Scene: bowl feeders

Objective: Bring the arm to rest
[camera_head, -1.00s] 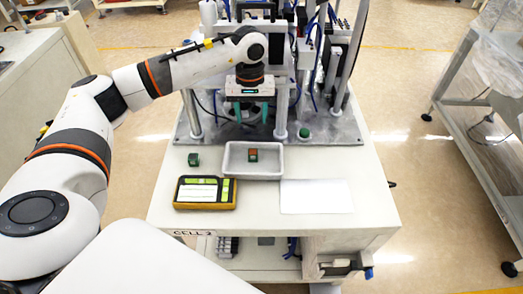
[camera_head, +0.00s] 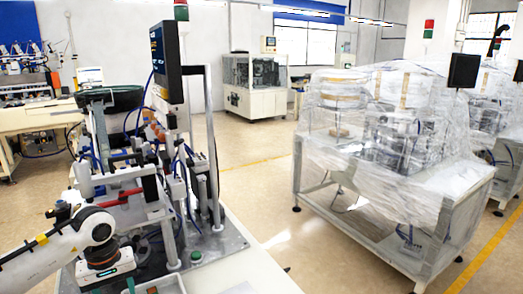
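My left arm comes in at the bottom left of the head view. Its gripper (camera_head: 107,284) hangs down over the front of the bowl feeder machine (camera_head: 140,170), at the bottom edge of the picture. One green finger shows at the right end of the gripper body, well out from its middle, and the fingertips are cut off. I see nothing held in it. My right gripper and arm are not in view.
The machine's white table (camera_head: 250,270) runs along the bottom. A plastic-wrapped machine on a frame (camera_head: 385,150) stands at the right, with open floor between. A cabinet machine (camera_head: 255,85) stands at the back, and a workbench (camera_head: 35,118) at the far left.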

